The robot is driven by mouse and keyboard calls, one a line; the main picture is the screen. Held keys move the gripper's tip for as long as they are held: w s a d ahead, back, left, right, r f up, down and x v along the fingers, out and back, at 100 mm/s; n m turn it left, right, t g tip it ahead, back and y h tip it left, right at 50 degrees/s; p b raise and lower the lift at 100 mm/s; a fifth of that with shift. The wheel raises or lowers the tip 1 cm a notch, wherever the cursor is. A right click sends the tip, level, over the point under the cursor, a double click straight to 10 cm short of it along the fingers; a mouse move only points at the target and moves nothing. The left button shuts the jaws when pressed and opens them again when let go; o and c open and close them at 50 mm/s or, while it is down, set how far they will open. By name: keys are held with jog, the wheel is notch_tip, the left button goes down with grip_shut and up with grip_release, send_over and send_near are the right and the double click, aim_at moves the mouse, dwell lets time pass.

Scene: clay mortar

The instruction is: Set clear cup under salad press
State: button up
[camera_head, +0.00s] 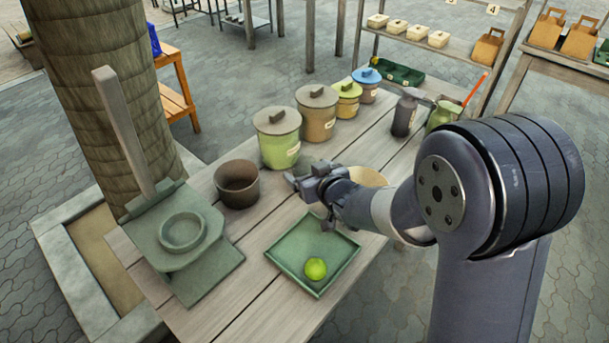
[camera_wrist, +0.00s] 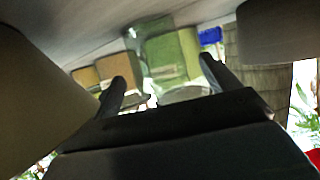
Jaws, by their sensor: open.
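The salad press (camera_head: 185,232) is a green-grey stand with a round ring and a raised lever, at the left end of the table. My gripper (camera_head: 308,192) is open above the table, between the brown bowl and the green tray, apart from the press. In the wrist view its two fingers (camera_wrist: 163,82) are spread. A faint see-through shape (camera_wrist: 150,38), likely the clear cup, shows ahead of the fingers, overlapping the green canister. I cannot make out the clear cup in the head view, and I see nothing held.
A brown bowl (camera_head: 238,183) stands by the press. The green tray (camera_head: 290,277) holds a lime (camera_head: 315,268). Lidded canisters, including a green one (camera_head: 279,145), line the back. A cream bowl (camera_head: 372,176) is partly hidden by my arm. A tree trunk (camera_head: 105,75) rises behind the press.

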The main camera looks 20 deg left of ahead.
jog(key=c, duration=1.2)
jog(key=shift+o, duration=0.2)
jog(key=shift+r, duration=0.1)
